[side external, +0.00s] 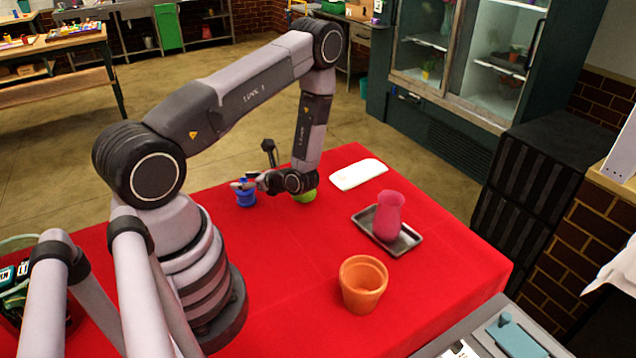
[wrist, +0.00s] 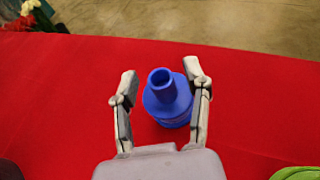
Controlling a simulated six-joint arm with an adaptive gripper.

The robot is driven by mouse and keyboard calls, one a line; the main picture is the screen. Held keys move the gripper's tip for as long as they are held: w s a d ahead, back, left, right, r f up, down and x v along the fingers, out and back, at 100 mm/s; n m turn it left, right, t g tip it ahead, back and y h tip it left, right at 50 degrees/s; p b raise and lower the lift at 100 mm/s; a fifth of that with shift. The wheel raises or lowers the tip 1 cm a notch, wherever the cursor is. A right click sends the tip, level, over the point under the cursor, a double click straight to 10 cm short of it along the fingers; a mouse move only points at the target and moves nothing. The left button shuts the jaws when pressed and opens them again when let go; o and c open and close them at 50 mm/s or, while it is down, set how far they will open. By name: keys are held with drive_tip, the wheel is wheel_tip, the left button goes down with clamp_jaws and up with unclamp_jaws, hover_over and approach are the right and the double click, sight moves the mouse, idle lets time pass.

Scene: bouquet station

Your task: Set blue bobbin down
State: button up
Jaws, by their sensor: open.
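The blue bobbin (side external: 246,194) stands upright on the red cloth near the far edge of the table in the side view. In the wrist view the bobbin (wrist: 168,97) sits between my two fingers, with red cloth showing between it and the left finger. My gripper (side external: 243,184) is at the bobbin, low over the table. In the wrist view my gripper (wrist: 160,88) is open, with its fingers on either side of the bobbin. The right finger is very close to the bobbin; I cannot tell whether it touches.
A green round thing (side external: 305,195) is close by my wrist, partly hidden. A white flat board (side external: 359,174) lies beyond it. A pink vase (side external: 389,216) stands on a grey metal tray (side external: 411,239). An orange pot (side external: 363,283) stands nearer. The table's middle (side external: 290,260) is clear.

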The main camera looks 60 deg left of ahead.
drive_tip(key=w+d+r+n+h, duration=0.25)
drive_tip(key=w+d+r, duration=0.35)
drive_tip(key=d+r, duration=0.55)
drive_tip(key=s+d+r+n+t+h, duration=0.3)
drive_tip(key=d+r+t, duration=0.1)
drive_tip(key=r, duration=0.4)
drive_tip(key=s+d+r+n+t+h, duration=0.3)
drive_tip(key=s+d+r+t, duration=0.1)
drive_tip(key=r, duration=0.4)
drive_tip(key=s+d+r+n+t+h, duration=0.3)
drive_tip(key=d+r, duration=0.3)
drive_tip(key=r, duration=0.3)
drive_tip(key=shift+s+n+t+h, duration=0.4)
drive_tip(key=shift+s+n, duration=0.15)
drive_tip(key=shift+s, duration=0.15)
